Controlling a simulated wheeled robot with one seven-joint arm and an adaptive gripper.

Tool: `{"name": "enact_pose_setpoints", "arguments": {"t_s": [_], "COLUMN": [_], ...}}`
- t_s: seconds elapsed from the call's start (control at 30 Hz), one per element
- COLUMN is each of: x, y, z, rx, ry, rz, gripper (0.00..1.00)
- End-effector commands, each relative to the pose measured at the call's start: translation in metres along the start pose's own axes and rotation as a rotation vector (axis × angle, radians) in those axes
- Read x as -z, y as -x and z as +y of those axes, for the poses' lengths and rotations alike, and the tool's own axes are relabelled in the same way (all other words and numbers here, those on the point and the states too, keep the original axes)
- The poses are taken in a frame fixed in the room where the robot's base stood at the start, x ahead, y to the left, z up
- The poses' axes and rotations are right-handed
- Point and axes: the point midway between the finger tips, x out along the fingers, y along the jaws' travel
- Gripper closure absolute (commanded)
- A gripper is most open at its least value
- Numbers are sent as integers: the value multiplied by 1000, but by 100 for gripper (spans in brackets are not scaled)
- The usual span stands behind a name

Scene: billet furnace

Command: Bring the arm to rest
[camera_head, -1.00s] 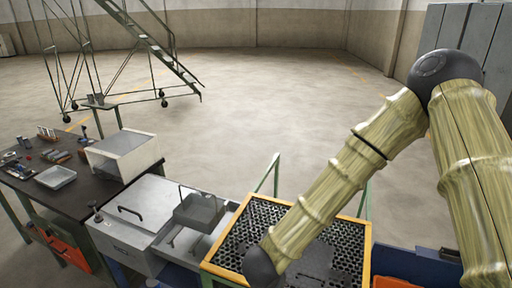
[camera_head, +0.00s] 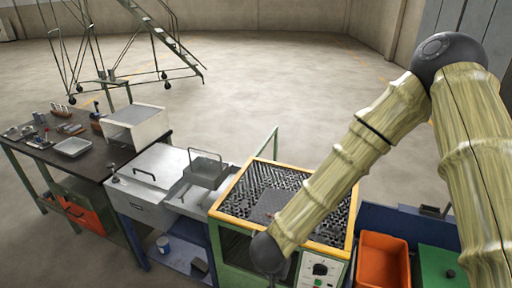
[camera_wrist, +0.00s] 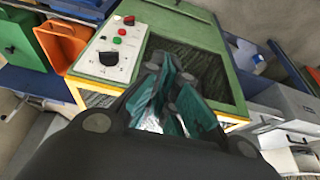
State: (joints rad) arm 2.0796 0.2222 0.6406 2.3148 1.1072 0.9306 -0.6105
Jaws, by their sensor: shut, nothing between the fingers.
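My arm shows at the right of the head view, bent at a dark elbow, with its forearm slanting down to the left across the green furnace (camera_head: 236,252) and its yellow-edged grate top. My gripper is mostly outside the head view, below the dark wrist joint. In the wrist view my gripper (camera_wrist: 178,88) has its teal-padded fingers together and empty. It is in front of the furnace's side (camera_wrist: 205,63), close to the control panel (camera_wrist: 112,50) with its knob and buttons. I cannot tell whether it touches anything.
An orange bin (camera_head: 382,262) and a green box (camera_head: 437,268) stand right of the furnace. Left are a grey lidded cabinet (camera_head: 150,188) and a dark workbench (camera_head: 95,165) with trays and tools. A rolling stair (camera_head: 165,40) stands behind. Open floor lies beyond.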

Motion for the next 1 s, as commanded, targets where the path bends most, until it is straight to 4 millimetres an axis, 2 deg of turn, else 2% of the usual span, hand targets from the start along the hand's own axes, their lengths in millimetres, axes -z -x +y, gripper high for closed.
{"name": "enact_pose_setpoints", "arguments": {"t_s": [0.03,0.23,0.37,0.47,0.6,0.8,0.9,1.0], "x": [-6,-25,-43,-62,-104,-174,-207,-233], "y": [-12,-48,-78,-107,-160,-222,-242,-254], "z": [3,18,35,53,89,155,186,213], "rx": [0,8,14,20,34,55,63,66], "ry": [10,40,64,90,145,235,276,306], "rz": [0,-3,-9,-24,-63,-167,-228,-284], "gripper": [100,100,100,100,100,100,100,100]}}
